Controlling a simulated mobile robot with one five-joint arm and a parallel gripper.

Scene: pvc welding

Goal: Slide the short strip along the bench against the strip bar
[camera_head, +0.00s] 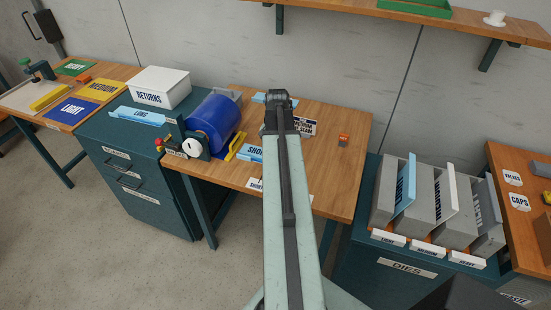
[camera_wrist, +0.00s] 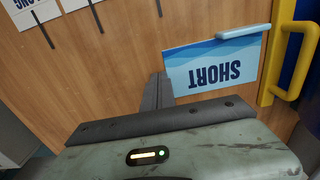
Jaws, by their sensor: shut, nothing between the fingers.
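The short strip (camera_wrist: 205,77) is a light blue sheet marked SHORT, flat on the wooden bench, with a pale rounded edge along one side. In the head view it shows just left of my arm (camera_head: 250,154), partly covered by it. My gripper (camera_wrist: 158,90) is shut and empty, its dark fingers right beside the strip's left edge in the wrist view. I cannot tell whether they touch it. A yellow bar with a handle (camera_wrist: 285,50) stands just right of the strip; I cannot tell whether this is the strip bar. In the head view my arm hides the gripper.
A blue drum (camera_head: 215,122) with a dial stands left of the strip on the bench (camera_head: 345,180). White label cards (camera_wrist: 30,10) lie beyond my fingers. A small orange block (camera_head: 343,140) sits at the right, with bare wood around it. The long strip (camera_head: 138,116) lies on the left cabinet.

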